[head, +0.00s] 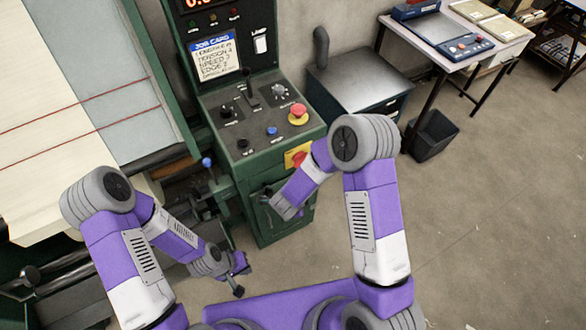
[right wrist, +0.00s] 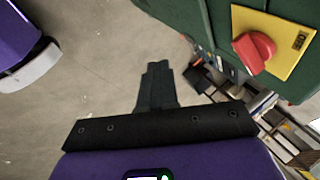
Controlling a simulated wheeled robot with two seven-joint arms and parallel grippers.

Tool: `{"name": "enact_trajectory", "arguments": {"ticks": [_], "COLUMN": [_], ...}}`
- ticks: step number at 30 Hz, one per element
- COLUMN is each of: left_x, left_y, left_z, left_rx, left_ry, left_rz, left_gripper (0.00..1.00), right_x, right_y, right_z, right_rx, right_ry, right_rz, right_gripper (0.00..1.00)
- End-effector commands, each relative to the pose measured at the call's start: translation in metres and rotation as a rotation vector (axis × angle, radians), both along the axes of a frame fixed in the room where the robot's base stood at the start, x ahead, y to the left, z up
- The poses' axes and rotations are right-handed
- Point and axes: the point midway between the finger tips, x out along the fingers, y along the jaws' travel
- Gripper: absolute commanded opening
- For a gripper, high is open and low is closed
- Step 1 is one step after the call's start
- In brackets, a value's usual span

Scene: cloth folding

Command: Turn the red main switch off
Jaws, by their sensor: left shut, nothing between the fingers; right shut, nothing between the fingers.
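The red main switch (head: 299,160) is a rotary knob on a yellow plate (head: 291,156) on the front of the green machine console, partly hidden by my right arm. In the right wrist view the red knob (right wrist: 254,52) sits on the yellow plate (right wrist: 286,36) at the upper right; a small dark label beside it is hard to read. My right gripper (right wrist: 156,72) is shut and empty, apart from the knob, to its left in that view. In the head view my right gripper (head: 266,197) is in front of the console below the switch. My left gripper (head: 240,277) is shut and empty, low, left of the console.
The console top (head: 257,115) carries a red mushroom button (head: 298,114), a blue button (head: 272,131) and several dark knobs. A cloth table (head: 75,110) lies at left. A grey cabinet (head: 362,80) and bin (head: 432,137) stand at right.

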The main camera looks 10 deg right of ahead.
Motion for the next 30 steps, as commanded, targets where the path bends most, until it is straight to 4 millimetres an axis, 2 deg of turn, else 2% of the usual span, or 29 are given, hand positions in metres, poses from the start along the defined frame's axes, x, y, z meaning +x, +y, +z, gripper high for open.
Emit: {"name": "enact_trajectory", "arguments": {"ticks": [1,5,6,10,15,18,21,30], "left_x": [0.000,0.000,0.000,0.000,0.000,0.000,0.000,0.000], "left_y": [0.000,0.000,0.000,0.000,0.000,0.000,0.000,0.000], "left_z": [-0.008,-0.020,-0.023,-0.032,-0.039,-0.041,-0.041,-0.041], "left_rx": [0.000,0.000,0.000,0.000,0.000,0.000,0.000,0.000], "left_ry": [0.000,0.000,0.000,0.000,0.000,0.000,0.000,0.000], "left_rz": [0.000,0.000,0.000,0.000,0.000,0.000,0.000,0.000], "left_gripper": [0.00,0.00,0.00,0.00,0.00,0.00,0.00,0.00], "right_x": [-0.010,-0.041,-0.054,-0.099,-0.147,-0.163,-0.169,-0.170], "right_y": [-0.006,-0.008,-0.007,-0.003,0.002,0.003,0.004,0.004], "right_z": [-0.022,-0.060,-0.070,-0.095,-0.108,-0.110,-0.110,-0.109], "right_rx": [-0.006,-0.001,0.006,0.044,0.096,0.115,0.121,0.121], "right_ry": [0.044,0.136,0.161,0.222,0.245,0.245,0.241,0.240], "right_rz": [0.124,0.510,0.629,0.980,1.306,1.408,1.455,1.460], "right_gripper": [0.00,0.00,0.00,0.00,0.00,0.00,0.00,0.00]}}
